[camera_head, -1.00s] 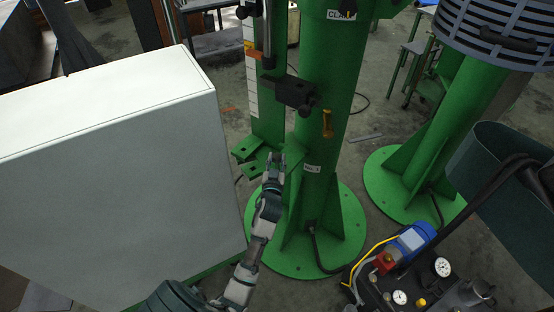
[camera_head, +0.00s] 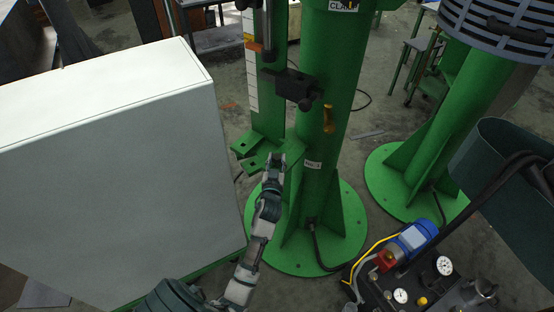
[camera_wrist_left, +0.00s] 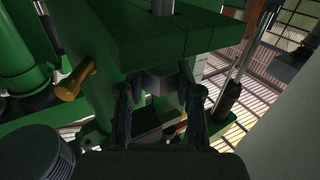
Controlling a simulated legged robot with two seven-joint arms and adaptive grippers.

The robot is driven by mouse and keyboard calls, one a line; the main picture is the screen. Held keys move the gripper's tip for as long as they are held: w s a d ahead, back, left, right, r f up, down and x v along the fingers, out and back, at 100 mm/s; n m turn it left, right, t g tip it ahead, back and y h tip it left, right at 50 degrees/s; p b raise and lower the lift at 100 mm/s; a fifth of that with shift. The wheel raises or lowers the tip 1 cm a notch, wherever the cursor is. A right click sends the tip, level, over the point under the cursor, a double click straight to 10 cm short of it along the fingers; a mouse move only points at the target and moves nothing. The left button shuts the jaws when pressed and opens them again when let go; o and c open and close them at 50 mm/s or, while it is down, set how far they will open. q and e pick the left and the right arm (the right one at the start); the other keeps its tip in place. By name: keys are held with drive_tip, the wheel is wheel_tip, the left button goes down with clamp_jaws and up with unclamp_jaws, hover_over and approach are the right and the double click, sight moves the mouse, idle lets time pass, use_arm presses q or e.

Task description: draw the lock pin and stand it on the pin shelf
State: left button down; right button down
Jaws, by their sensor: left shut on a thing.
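My left gripper (camera_head: 275,157) is in front of the green column (camera_head: 330,80), close to the green bracket plates (camera_head: 262,160). In the left wrist view its two fingers (camera_wrist_left: 160,105) stand on either side of a small grey part (camera_wrist_left: 153,80) below a green block (camera_wrist_left: 150,38). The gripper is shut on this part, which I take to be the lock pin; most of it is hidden. A thin upright grey rod (camera_wrist_left: 163,8) rises above the green block. I cannot tell which surface is the pin shelf. My right gripper is not in view.
A large white cabinet (camera_head: 110,190) fills the left side. A black clamp block (camera_head: 294,86) and an orange handle (camera_head: 328,119) project from the column above the gripper. A pump unit with gauges (camera_head: 410,270) stands at lower right. Bare floor shows between the bases.

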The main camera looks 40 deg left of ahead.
use_arm(q)
drive_tip(key=shift+f+b, duration=0.9)
drive_tip(key=shift+f, duration=0.5)
drive_tip(key=c, duration=0.7)
unclamp_jaws()
drive_tip(key=shift+s+d, duration=0.1)
drive_tip(key=v, duration=1.1)
drive_tip(key=shift+s+d, duration=0.15)
drive_tip(key=shift+s, duration=0.2)
